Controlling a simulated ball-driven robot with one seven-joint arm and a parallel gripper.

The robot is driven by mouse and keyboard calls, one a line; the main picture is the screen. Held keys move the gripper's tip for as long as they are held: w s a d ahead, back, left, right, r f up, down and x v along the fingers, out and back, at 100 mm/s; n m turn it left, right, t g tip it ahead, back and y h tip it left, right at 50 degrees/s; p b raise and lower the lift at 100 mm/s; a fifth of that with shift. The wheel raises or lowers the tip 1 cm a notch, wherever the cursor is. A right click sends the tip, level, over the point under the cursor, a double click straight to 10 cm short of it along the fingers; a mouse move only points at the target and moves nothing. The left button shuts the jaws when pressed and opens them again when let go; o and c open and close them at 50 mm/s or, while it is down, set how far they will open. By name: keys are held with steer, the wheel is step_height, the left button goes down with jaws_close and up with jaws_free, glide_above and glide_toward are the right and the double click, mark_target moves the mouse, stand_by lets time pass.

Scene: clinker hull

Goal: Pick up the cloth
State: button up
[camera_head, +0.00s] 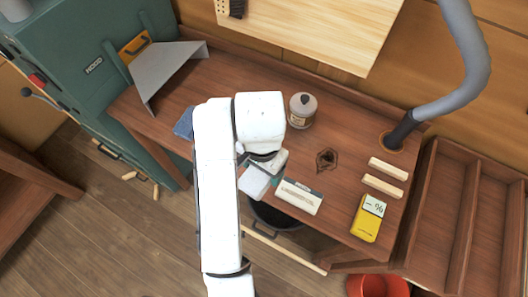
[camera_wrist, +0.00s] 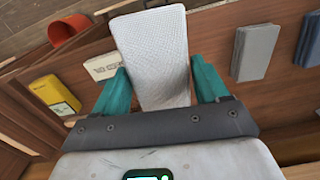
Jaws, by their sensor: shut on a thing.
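The cloth is a white, finely textured folded piece. In the wrist view the cloth (camera_wrist: 152,50) sits between the two teal fingers of my gripper (camera_wrist: 160,68) and sticks out beyond their tips. In the head view the cloth (camera_head: 254,184) shows below my gripper (camera_head: 262,176), over the front part of the workbench. My gripper is shut on it. My arm hides part of the bench, and I cannot tell whether the cloth touches the bench top.
A white labelled box (camera_head: 299,196) lies close to the right of the gripper. A jar (camera_head: 302,110), wooden blocks (camera_head: 383,186), a yellow meter (camera_head: 368,220) and a grey hose (camera_head: 466,60) are on the workbench (camera_head: 345,128). Grey-blue pads (camera_wrist: 257,50) lie nearby. A dark bin (camera_head: 280,216) is below.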

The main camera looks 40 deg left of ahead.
mark_target(260, 193)
steer(key=shift+s+d+r, duration=0.35)
steer(key=shift+s+d, duration=0.2)
steer(key=shift+s, duration=0.15)
steer(key=shift+s+d+r, duration=0.4)
steer(key=shift+s+d, duration=0.15)
steer(key=shift+s, duration=0.2)
steer(key=shift+s+d+r, duration=0.35)
steer(key=shift+s+d, duration=0.2)
steer(key=shift+s, duration=0.15)
steer(key=o, duration=0.4)
steer(key=shift+c, duration=1.3)
steer(key=shift+f, duration=0.1)
